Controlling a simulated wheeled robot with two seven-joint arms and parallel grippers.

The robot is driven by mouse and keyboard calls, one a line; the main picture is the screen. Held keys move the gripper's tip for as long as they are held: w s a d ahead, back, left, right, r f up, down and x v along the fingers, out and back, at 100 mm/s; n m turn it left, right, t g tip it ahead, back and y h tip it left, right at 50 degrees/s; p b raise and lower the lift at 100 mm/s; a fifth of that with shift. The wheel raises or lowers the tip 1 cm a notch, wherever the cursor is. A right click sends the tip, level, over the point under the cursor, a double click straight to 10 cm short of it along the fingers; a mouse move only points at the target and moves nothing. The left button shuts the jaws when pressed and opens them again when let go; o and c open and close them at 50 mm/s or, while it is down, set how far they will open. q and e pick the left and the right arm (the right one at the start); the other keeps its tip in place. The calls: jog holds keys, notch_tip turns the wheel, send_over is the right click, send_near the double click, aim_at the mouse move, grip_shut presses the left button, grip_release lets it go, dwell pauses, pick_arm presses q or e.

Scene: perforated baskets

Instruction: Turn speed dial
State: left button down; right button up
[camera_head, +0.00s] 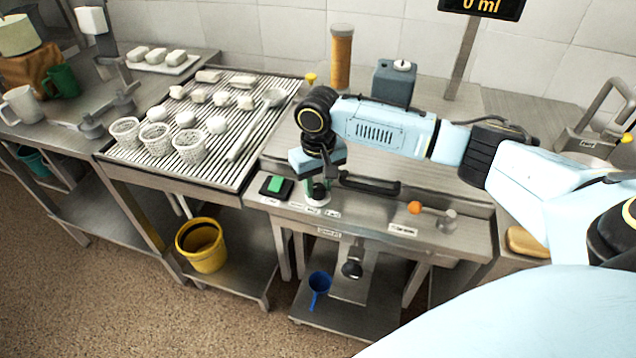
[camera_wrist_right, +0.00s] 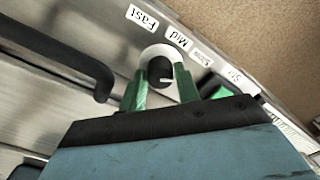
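The speed dial (camera_wrist_right: 160,70) is a dark round knob on a white ring, in the right wrist view. Its labels read Fast (camera_wrist_right: 142,17), Mid (camera_wrist_right: 181,39) and Slow (camera_wrist_right: 202,57). My right gripper (camera_wrist_right: 161,72) has its green fingers apart, one on each side of the knob. I cannot tell whether they touch it. In the head view my right gripper (camera_head: 318,185) points down at the dial's white base (camera_head: 317,201) on the counter front, hiding most of the knob. My left gripper is not in view.
A green button on a black box (camera_head: 277,186) sits just left of the dial. A dark bar handle (camera_head: 370,185) and an orange-knobbed lever (camera_head: 414,207) are to the right. White perforated baskets (camera_head: 155,138) stand on the slatted rack at left.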

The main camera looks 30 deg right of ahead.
jog(key=c, duration=0.5)
jog(key=shift+r+p, duration=0.15)
jog(key=shift+p, duration=0.5)
jog(key=n+p, duration=0.5)
jog(key=p, duration=0.2)
jog(key=shift+r+n, duration=0.1)
jog(key=shift+n, duration=0.3)
jog(key=n+p, duration=0.2)
jog(key=shift+n, duration=0.3)
jog(key=shift+f+n+p, duration=0.2)
jog(key=shift+n+p, duration=0.65)
jog(key=shift+n, duration=0.85)
jog(key=o, duration=1)
